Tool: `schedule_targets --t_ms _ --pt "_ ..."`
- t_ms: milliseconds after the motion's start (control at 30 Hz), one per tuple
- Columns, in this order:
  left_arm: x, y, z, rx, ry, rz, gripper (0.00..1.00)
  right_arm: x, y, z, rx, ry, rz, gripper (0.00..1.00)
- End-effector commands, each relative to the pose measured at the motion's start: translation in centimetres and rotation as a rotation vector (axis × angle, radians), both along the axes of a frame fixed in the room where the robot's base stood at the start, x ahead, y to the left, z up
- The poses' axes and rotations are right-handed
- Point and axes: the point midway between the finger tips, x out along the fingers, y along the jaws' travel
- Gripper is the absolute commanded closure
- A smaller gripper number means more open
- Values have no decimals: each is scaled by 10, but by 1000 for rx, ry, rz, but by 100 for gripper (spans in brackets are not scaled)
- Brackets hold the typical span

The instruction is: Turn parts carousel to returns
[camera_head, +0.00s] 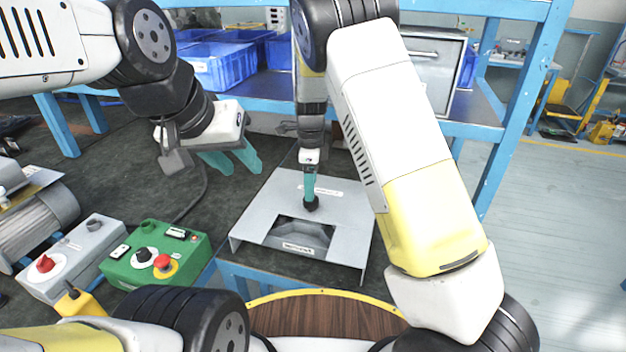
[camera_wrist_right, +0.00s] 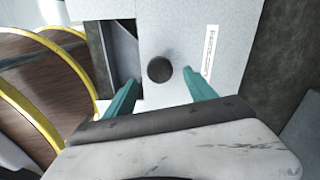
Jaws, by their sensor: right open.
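The parts carousel is a grey metal housing (camera_head: 255,215) with a dark knob (camera_head: 311,205) on its top and a window (camera_head: 303,232) in front. A small label (camera_head: 297,247) shows in the window; I cannot read it. My right gripper (camera_head: 310,188) points down over the knob. In the right wrist view the knob (camera_wrist_right: 160,69) lies between the open teal fingers of the right gripper (camera_wrist_right: 158,82), with a gap on both sides. My left gripper (camera_head: 243,165) is open and empty, left of and behind the housing.
A green control box (camera_head: 150,255) and a grey box with a red knob (camera_head: 70,255) stand at left, near a motor (camera_head: 35,220). Blue bins (camera_head: 222,65) sit on the rear shelf. A yellow-rimmed round wooden surface (camera_head: 325,315) is in front.

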Motion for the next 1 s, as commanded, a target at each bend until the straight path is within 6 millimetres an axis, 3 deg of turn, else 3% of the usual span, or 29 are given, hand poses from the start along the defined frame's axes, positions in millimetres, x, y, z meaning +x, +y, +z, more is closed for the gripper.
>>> schedule_targets --t_ms 100,233,700,867,1000 --pt "0 0 0 0 0 0 64 0 1 21 2 -2 -1 36" --pt "0 0 0 0 0 0 64 0 0 34 0 0 -1 36" --pt "0 0 0 0 0 0 64 -2 -4 44 13 -2 16 36" --pt "0 0 0 0 0 0 64 -17 -29 80 90 -26 145 36" --pt "0 0 0 0 0 0 64 -44 -61 125 169 -95 352 36"
